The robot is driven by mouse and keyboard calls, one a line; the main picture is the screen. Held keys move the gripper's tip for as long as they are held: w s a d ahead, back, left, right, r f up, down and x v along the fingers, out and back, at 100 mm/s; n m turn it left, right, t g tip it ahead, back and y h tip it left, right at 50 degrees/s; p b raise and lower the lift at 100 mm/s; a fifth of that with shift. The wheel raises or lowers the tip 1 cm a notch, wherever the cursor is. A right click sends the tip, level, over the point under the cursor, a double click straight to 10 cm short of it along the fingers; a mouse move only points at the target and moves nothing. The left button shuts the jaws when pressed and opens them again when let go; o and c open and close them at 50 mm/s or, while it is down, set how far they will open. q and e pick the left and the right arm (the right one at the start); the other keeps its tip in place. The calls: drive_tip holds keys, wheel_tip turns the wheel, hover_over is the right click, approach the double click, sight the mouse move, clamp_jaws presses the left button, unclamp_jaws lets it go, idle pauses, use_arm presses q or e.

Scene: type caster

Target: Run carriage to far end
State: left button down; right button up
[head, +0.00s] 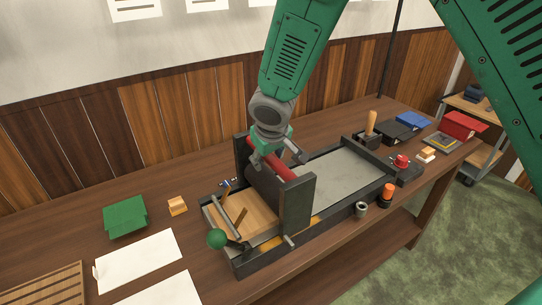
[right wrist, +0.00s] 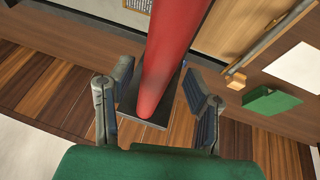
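The carriage stands upright across the left part of the press bed (head: 342,172). It has dark side plates (head: 298,207), a dark roller (head: 264,184) and a red bar (head: 283,171) along its top. The bare grey bed stretches from it to the far right end. My right gripper (head: 281,158) is over the red bar, coming down from above. In the right wrist view its fingers (right wrist: 158,108) are open, with the red bar (right wrist: 172,55) running between them and gaps on both sides. My left gripper is not in view.
A lever with a green knob (head: 216,238) and a wooden board (head: 246,212) are at the press's left end. A wood-handled tool (head: 371,122), a red knob (head: 401,161) and an orange-topped bottle (head: 387,192) stand by the right end. A green box (head: 125,217) lies left.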

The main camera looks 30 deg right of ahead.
drive_tip(key=shift+a+r, duration=0.2)
drive_tip(key=shift+r, duration=0.2)
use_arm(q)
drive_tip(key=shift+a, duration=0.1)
use_arm(e)
drive_tip(key=d+v, duration=0.1)
drive_tip(key=v, duration=0.9)
drive_tip(key=shift+s+a+r, duration=0.2)
drive_tip(key=shift+s+r, duration=0.2)
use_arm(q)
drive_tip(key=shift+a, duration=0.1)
use_arm(e)
drive_tip(key=shift+a, duration=0.1)
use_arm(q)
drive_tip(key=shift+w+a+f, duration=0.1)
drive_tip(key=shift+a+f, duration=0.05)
use_arm(e)
drive_tip(key=shift+a, duration=0.2)
